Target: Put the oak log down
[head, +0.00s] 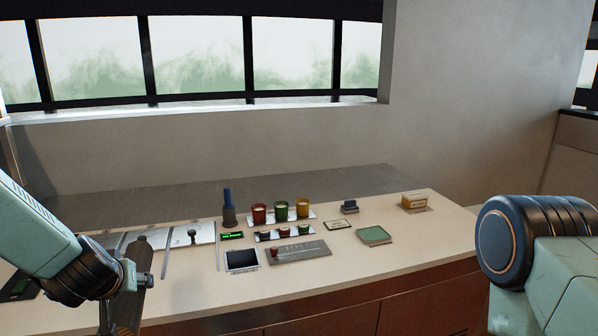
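I cannot make out an oak log in the head view. My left arm comes in from the left, and its wrist and gripper (108,318) point down at the lower left, over the near left part of the counter. The fingers are mostly cut off by the bottom edge, so I cannot see whether they hold anything.
The right front of the counter is clear.

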